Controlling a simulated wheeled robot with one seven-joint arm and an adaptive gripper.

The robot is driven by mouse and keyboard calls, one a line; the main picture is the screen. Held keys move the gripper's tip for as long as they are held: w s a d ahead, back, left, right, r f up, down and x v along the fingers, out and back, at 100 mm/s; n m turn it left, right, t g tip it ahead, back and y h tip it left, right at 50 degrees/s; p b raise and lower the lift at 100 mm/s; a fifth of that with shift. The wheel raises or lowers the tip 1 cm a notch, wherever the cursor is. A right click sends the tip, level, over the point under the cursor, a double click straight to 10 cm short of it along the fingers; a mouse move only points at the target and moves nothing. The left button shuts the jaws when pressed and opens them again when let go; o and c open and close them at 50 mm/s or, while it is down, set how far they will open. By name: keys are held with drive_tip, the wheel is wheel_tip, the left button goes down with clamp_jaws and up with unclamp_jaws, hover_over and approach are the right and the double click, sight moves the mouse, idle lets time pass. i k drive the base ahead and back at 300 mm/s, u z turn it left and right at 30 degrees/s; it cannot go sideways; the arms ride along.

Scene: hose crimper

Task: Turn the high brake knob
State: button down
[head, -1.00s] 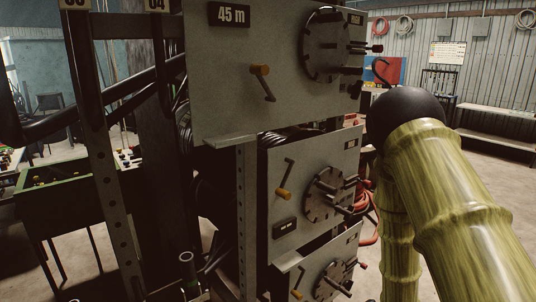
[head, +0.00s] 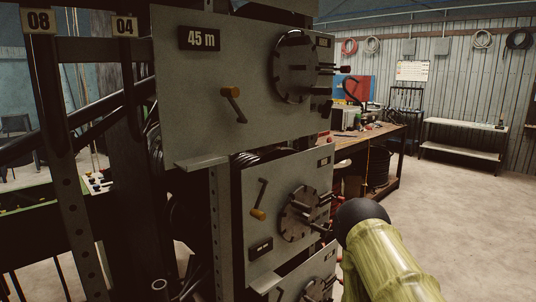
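The upper grey panel (head: 185,110) carries a "45 m" sign (head: 199,38), a crank (head: 233,104) with an orange grip, and a round notched disc (head: 294,66) at its right side. Dark pegs and a red-tipped rod (head: 344,69) stick out near the disc. A dark knob-like part (head: 325,107) sits low at the panel's right edge; I cannot tell for sure whether it is the high brake knob. My arm, in a yellow-green cover with a black rounded joint, is at lower right, apart from the upper panel in the picture. My gripper is not visible.
A middle panel (head: 258,190) and a lower panel (head: 300,285) with similar discs stand below. Black hoses and a post rack fill the left. A workbench (head: 372,140) and a low shelf (head: 463,148) stand behind. The floor (head: 460,215) at right is clear.

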sight(326, 109)
drive_tip(key=z, duration=0.7)
drive_tip(key=i, duration=0.7)
drive_tip(key=z, duration=0.35)
